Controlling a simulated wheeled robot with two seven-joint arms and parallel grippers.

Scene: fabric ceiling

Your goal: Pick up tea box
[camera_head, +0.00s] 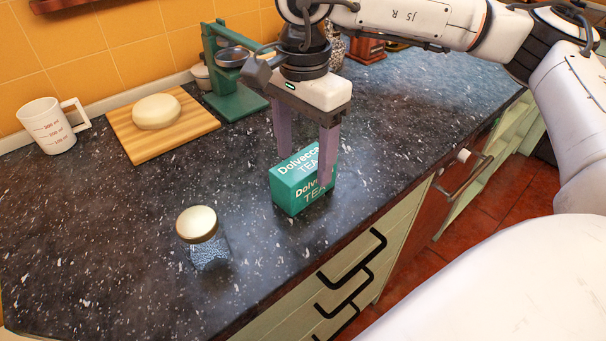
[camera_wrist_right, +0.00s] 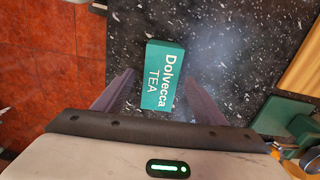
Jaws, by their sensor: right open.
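The tea box (camera_head: 290,192) is a green carton with white "Dolvecca TEA" lettering, lying on the dark speckled counter near its front edge. My right gripper (camera_head: 304,168) is above it, fingers pointing down. One purple finger is behind the box and the other is in front of its right part, hiding some lettering. In the right wrist view, the tea box (camera_wrist_right: 162,76) shows its top face, with the open fingers (camera_wrist_right: 158,88) on either side of its near end. I cannot tell whether either finger touches it. My left gripper is not in view.
A glass jar with a gold lid (camera_head: 198,226) stands left of the box. A cutting board (camera_head: 196,121) with a pale round item (camera_head: 157,111), a measuring cup (camera_head: 49,126) and a green scale (camera_head: 236,103) are at the back. The counter right of the box is clear.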

